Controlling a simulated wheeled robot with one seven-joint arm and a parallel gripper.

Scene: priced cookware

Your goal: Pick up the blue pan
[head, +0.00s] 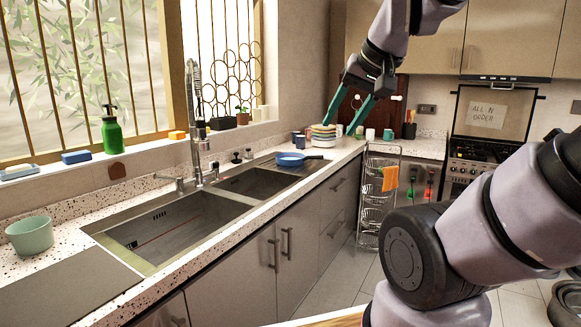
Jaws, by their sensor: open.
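My gripper (342,128) is in the upper middle of the view, with two green fingers spread apart and pointing down-left. The gripper is open and nothing shows between the fingers. In the picture it is to the right of the pan and above it, over the stacked plates. The gap in depth between gripper and pan is hard to tell.
A stack of plates (323,136) and dark cups (299,141) stand behind the pan. The tall faucet (194,120) rises at the sink's back edge. A green bowl (30,235) is at the near left. A wire rack (375,200) stands on the floor past the counter.

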